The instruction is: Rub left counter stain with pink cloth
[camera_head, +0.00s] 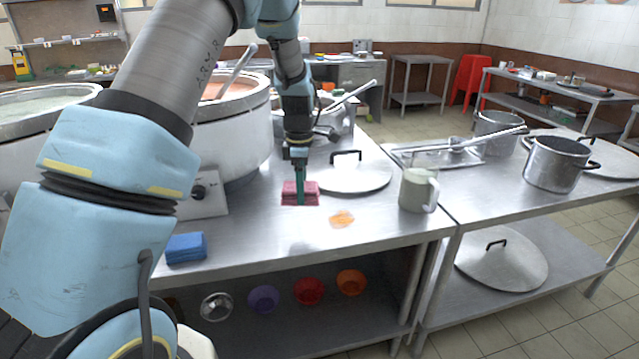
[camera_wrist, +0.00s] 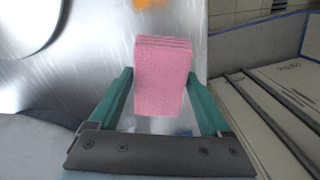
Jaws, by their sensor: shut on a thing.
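The pink cloth (camera_head: 287,194) is a folded pad at the front middle of the left counter (camera_head: 248,238). My gripper (camera_head: 300,203) is shut on the pink cloth, with its green fingers on either side. The cloth also shows between the fingers in the wrist view (camera_wrist: 162,75). I cannot tell whether the cloth touches the counter or is just above it. An orange stain (camera_head: 342,218) lies on the counter just right of the cloth, apart from it. Part of the stain shows at the top edge of the wrist view (camera_wrist: 150,4).
A blue cloth (camera_head: 186,248) lies near the counter's front edge at left. A pot lid (camera_head: 352,178) lies behind the stain, and a pale green jug (camera_head: 416,190) stands to its right. Large stockpots (camera_head: 235,130) stand at left. A pot (camera_head: 555,165) is on the right counter.

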